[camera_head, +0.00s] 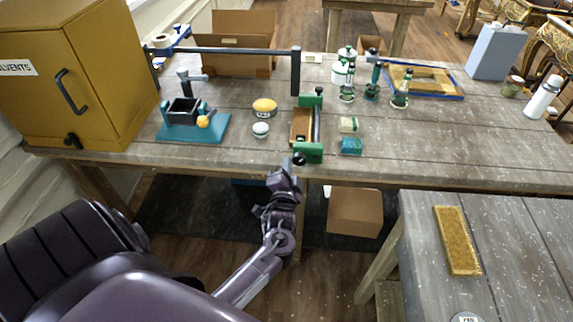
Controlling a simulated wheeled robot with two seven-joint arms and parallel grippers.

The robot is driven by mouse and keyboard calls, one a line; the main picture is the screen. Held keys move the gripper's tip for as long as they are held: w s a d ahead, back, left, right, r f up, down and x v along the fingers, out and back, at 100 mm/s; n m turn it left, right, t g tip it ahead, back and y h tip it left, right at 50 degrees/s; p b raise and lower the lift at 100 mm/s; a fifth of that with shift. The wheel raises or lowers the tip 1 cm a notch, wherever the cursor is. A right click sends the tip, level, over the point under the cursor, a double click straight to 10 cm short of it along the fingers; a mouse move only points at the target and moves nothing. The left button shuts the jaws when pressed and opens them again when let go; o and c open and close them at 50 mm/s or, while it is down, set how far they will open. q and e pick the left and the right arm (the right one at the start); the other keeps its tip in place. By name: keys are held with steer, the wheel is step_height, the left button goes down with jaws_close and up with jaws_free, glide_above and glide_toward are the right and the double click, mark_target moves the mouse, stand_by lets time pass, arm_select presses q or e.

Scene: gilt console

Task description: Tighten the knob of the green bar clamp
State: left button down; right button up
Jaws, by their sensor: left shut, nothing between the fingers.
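The green bar clamp (308,152) lies near the front edge of the wooden bench, its length running from front to back. Its two green end blocks are joined by a dark bar, and a brown wooden piece (301,122) lies along its left side. A small dark knob (299,159) shows at the clamp's front end, by the bench edge. My left gripper (285,170) is shut and empty, just in front of the bench edge and slightly left of the knob. Contact with the knob cannot be told. My right gripper is not in view.
A yellow solvents cabinet (60,75) stands at the left of the bench (430,150). A teal-based vise (190,122), a yellow tin (264,106), a white round tin (261,130) and a teal block (351,146) surround the clamp. Several bottles stand behind. The bench's front right is clear.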

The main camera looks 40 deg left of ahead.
arm_select(q)
steer(key=shift+d+r, duration=0.1)
steer(key=shift+d, duration=0.1)
steer(key=shift+p, duration=0.3)
steer(key=p+v, duration=0.2)
steer(key=v, duration=0.4)
steer(key=shift+s+a+p, duration=0.15)
steer(key=shift+a+p, duration=0.1)
steer(key=shift+p, duration=0.1)
steer(key=w+a+f+b, duration=0.2)
steer(key=w+b, duration=0.3)
steer(key=b, duration=0.4)
steer(key=shift+w+f, duration=0.4)
steer(key=shift+f, duration=0.2)
